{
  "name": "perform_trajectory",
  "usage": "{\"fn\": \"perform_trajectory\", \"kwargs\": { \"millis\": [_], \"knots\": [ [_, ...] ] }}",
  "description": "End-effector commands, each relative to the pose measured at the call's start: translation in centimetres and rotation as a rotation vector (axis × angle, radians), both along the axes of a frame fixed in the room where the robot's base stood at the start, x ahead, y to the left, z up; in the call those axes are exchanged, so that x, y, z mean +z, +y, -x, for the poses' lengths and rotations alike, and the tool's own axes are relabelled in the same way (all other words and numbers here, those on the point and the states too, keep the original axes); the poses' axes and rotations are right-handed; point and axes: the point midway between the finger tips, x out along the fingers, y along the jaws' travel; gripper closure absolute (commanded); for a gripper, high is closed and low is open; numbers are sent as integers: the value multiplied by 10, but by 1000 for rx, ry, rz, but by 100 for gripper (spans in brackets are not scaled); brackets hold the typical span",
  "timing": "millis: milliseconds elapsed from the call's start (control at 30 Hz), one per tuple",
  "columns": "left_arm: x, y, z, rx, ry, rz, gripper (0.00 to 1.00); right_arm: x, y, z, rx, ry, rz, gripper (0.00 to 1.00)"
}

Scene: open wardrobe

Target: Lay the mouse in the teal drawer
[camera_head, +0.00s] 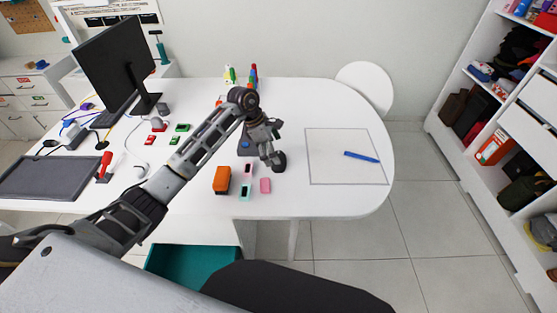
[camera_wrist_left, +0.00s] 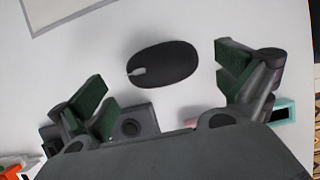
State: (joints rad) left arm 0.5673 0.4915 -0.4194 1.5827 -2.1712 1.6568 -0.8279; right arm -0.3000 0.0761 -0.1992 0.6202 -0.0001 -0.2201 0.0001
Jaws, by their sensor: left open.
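The black oval mouse (camera_wrist_left: 162,64) with a light scroll wheel lies on the white table, between and just beyond my left gripper's fingertips in the left wrist view. In the head view the mouse (camera_head: 280,162) shows partly beside the gripper. My left gripper (camera_head: 272,142) is open over the table, and its two green-padded fingers (camera_wrist_left: 165,88) stand wide apart with nothing between the pads. The teal drawer (camera_head: 190,266) is pulled out below the table's front edge, partly hidden by my arm; its visible inside looks empty. My right gripper is not in view.
An orange box (camera_head: 222,180), a pink block (camera_head: 265,185) and a teal-framed item (camera_head: 246,191) stand near the table's front edge. A monitor (camera_head: 118,62) is at the left. A blue pen (camera_head: 361,157) lies in an outlined square at the right, otherwise clear.

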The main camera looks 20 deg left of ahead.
Motion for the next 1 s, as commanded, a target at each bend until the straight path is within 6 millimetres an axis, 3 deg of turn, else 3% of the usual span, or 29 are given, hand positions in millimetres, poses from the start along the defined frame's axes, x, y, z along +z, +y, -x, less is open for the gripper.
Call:
{"fn": "perform_trajectory", "kwargs": {
  "millis": [500, 1000],
  "knots": [
    [-36, -16, -5, 1, 1, 1, 0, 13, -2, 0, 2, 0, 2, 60],
    [-38, -17, -5, 0, 0, 0, 0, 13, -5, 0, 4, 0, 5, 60]
  ]
}}
